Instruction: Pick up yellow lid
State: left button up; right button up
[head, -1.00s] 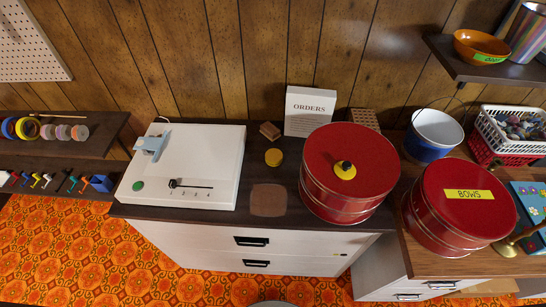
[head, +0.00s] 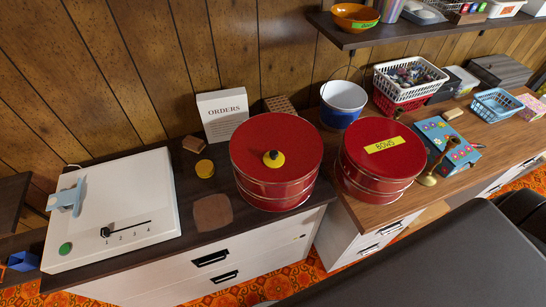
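A small round yellow piece (head: 204,168), which looks like the yellow lid, lies on the dark cabinet top (head: 160,160) between the white machine and a red tin. A second yellow round piece with a black knob (head: 273,158) sits on top of that large red tin (head: 277,185). Neither yellow piece is covered by anything. Neither of my grippers shows in the head view, so I cannot see their state.
The white machine (head: 115,200) with a slider stands left. A brown patch (head: 213,212) lies in front of the small yellow piece. Behind are a wooden block (head: 193,144) and the ORDERS card (head: 223,114). Right are the BOWS tin (head: 380,160), blue bucket (head: 343,103) and baskets.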

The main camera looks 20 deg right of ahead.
aim_at(274, 159)
jog(key=k, duration=0.5)
jog(key=u, duration=2.05)
jog(key=i, duration=1.65)
jog(key=z, duration=2.7)
